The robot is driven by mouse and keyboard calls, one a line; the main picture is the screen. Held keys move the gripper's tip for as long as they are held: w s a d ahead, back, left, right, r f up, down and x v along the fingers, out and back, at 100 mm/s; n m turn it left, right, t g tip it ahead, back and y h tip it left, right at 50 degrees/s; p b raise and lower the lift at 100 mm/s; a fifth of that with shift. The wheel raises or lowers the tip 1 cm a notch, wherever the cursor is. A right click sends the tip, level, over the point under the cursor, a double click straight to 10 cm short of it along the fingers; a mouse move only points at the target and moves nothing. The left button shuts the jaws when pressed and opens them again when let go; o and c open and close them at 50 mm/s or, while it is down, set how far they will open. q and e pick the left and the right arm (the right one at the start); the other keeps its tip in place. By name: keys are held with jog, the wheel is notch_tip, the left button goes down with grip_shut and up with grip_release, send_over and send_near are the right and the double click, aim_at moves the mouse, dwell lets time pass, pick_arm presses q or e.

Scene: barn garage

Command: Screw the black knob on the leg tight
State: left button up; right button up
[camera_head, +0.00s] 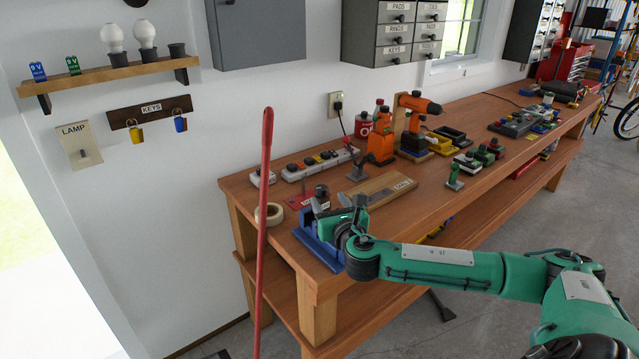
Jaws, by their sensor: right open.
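My right gripper (349,205) reaches in from the right at the near left end of the wooden workbench. Its fingers look open and empty, though small at this distance. A small dark knob-like piece (321,190) stands just left of and behind the gripper, on top of a grey part by a red labelled mat. I cannot tell for sure that it is the black knob on the leg. A blue clamp-like block (316,246) sits at the bench edge below the gripper and is partly covered by it. My left gripper is not in view.
A red pole (263,230) stands upright in front of the bench's left end. The bench's front strip is partly clear.

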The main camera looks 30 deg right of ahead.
aim_at(320, 186)
jog(key=p+x, duration=0.1)
jog(key=x, duration=0.7)
jog(key=shift+w+d+p, duration=0.1)
jog(key=shift+w+p, duration=0.05)
jog(key=shift+p, duration=0.15)
